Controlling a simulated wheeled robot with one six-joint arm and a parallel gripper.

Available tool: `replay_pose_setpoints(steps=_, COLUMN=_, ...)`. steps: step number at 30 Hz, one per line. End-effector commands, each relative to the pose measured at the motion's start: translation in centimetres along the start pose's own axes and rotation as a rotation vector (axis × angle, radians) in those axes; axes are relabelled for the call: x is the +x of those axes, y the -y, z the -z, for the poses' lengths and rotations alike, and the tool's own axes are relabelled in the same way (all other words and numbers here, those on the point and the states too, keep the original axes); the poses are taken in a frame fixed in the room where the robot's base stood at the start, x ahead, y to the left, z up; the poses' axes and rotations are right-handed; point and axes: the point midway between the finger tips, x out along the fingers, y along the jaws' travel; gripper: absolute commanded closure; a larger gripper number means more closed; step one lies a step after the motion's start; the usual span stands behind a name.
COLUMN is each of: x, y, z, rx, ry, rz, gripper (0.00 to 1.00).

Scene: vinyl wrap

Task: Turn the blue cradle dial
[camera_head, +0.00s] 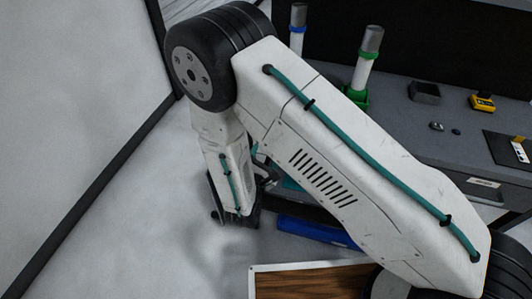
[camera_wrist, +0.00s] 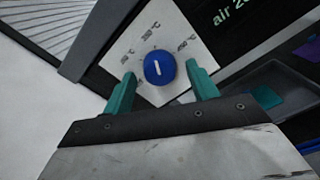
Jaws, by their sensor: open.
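The blue dial (camera_wrist: 159,68) is round with a short white pointer line, close to upright in the wrist view. It sits on a white plate (camera_wrist: 128,52) printed with temperature marks in °C. My gripper (camera_wrist: 161,76) has its two teal fingers apart, one on each side of the dial in the picture. There is a visible gap between each finger and the dial; I cannot tell how far the fingertips are from the plate. In the head view the dial is hidden behind my arm, and my gripper (camera_head: 236,214) shows only partly, low beside the bench.
A black panel reading "air 20" (camera_wrist: 228,14) adjoins the plate. A dark tray with a teal piece (camera_wrist: 267,96) lies to the right. A blue object (camera_head: 312,229) lies below.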

Motion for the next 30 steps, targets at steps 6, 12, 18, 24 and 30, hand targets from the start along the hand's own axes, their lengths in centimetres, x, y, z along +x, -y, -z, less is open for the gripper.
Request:
replay_pose_setpoints(steps=6, x=0.00, y=-0.01, z=-0.01, rx=0.000, ry=0.000, rz=0.000, gripper=0.53)
replay_pose_setpoints(steps=12, x=-0.01, y=0.00, z=-0.01, rx=0.000, ry=0.000, rz=0.000, gripper=0.86)
replay_pose_setpoints(steps=18, x=-0.02, y=0.01, z=-0.01, rx=-0.016, ry=0.000, rz=0.001, gripper=0.86)
replay_pose_setpoints(steps=24, x=-0.02, y=0.03, z=-0.02, rx=-0.089, ry=0.000, rz=0.001, gripper=0.86)
replay_pose_setpoints(steps=30, x=-0.02, y=0.07, z=-0.02, rx=-0.234, ry=0.000, rz=0.001, gripper=0.86)
